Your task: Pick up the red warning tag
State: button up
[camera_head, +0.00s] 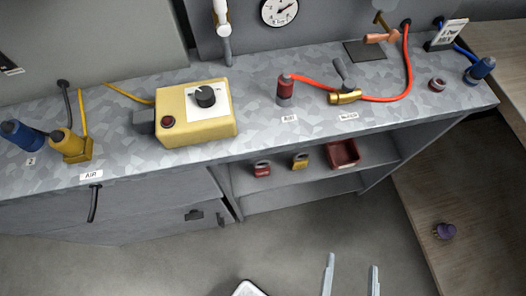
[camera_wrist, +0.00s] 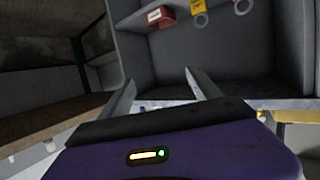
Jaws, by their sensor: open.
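A small red piece with a grey ring on top (camera_head: 262,170), which looks like the red warning tag, sits on the shelf under the counter. A similar yellow piece (camera_head: 300,161) and a red tray (camera_head: 342,154) stand to its right. My gripper (camera_head: 351,264) is open and empty, out in front of the shelf and apart from these things. Its two spread fingers also show in the wrist view (camera_wrist: 160,80).
The counter (camera_head: 250,160) overhangs the shelf. It carries a yellow box with a dial (camera_head: 195,112), a red plug (camera_head: 285,90) with an orange hose and a blue connector (camera_head: 480,70). A wooden surface with a purple item (camera_head: 444,231) is at right. The floor before the shelf is clear.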

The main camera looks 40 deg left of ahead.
jog(key=w+a+f+n+g+y+b, duration=0.15)
jog(key=w+a+f+b, duration=0.25)
jog(key=w+a+f, duration=0.4)
jog(key=n+g+y+b, duration=0.3)
jog(key=n+y+b, duration=0.1)
jog(key=b, duration=0.4)
send_near(260, 165)
jog(key=w+f, duration=0.1)
jog(key=w+a+f, duration=0.1)
jog(key=f, duration=0.1)
jog(key=w+a+f, duration=0.1)
jog(key=w, duration=0.1)
jog(key=shift+a+f, duration=0.15)
jog(key=shift+a, duration=0.1)
jog(key=b+x, duration=0.1)
jog(key=x, duration=0.1)
jog(key=b+x, duration=0.1)
jog(key=x, duration=0.1)
jog(key=b+x, duration=0.1)
jog(key=x, duration=0.1)
jog(key=shift+s+a+f, duration=0.2)
jog(key=shift+a, duration=0.3)
jog(key=shift+w+a+f, duration=0.15)
jog(key=shift+w+a, duration=0.25)
jog(key=shift+c, duration=0.4)
jog(key=c, duration=1.4)
